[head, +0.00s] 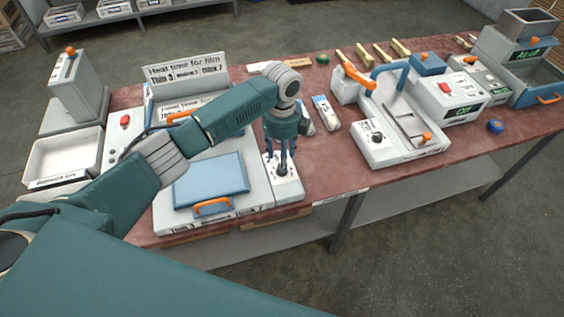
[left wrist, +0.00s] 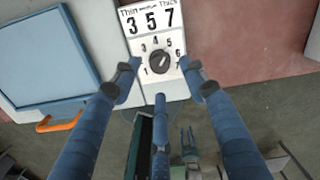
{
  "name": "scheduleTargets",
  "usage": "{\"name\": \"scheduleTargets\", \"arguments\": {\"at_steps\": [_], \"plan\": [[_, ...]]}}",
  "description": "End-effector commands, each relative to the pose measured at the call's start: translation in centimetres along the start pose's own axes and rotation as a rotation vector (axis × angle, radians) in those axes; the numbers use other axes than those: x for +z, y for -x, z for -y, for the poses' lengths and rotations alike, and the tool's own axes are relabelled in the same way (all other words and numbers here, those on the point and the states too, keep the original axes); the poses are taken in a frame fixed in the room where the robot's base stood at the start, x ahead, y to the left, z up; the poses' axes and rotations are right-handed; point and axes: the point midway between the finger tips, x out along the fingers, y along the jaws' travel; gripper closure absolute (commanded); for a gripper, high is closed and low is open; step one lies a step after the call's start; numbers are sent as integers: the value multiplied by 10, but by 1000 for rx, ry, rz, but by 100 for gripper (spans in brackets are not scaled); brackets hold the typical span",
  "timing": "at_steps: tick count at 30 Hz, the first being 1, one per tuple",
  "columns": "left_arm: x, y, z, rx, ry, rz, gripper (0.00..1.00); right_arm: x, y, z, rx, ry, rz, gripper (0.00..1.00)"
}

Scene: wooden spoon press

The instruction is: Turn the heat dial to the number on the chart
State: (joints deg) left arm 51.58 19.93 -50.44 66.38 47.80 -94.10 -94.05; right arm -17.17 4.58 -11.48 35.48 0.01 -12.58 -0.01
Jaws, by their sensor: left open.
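The heat dial (left wrist: 159,63) is a dark round knob on a white panel, ringed by numbers. It shows in the left wrist view; I cannot tell surely which number it points at. Above it a label (left wrist: 150,18) reads Thin to Thick with 3, 5, 7. In the head view the chart (head: 185,68) stands behind the press and reads heat time for film, thin 3, medium 5, thick 7. My left gripper (head: 281,162) points down over the dial panel (head: 288,188). Its blue fingers (left wrist: 159,75) are open around the dial; contact is unclear.
The press has a blue plate (head: 211,180) with an orange handle (head: 212,207), left of the dial. A white machine with a blue handle (head: 390,70) stands right. A white tray (head: 62,158) is at the left. Bare red tabletop (head: 330,165) lies right of the panel.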

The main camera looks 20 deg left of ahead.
Motion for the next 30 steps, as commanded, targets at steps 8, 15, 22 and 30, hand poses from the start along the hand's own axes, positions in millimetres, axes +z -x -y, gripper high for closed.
{"name": "scheduleTargets", "arguments": {"at_steps": [8,15,22,30], "plan": [[0,56,0,-2,-1,2,56,0,0,0,0,0,0,60],[0,74,0,0,1,2,56,0,0,0,0,0,0,60],[0,75,0,0,1,1,56,0,0,0,0,0,0,60],[0,74,0,0,1,0,56,0,0,0,0,0,0,60]]}}
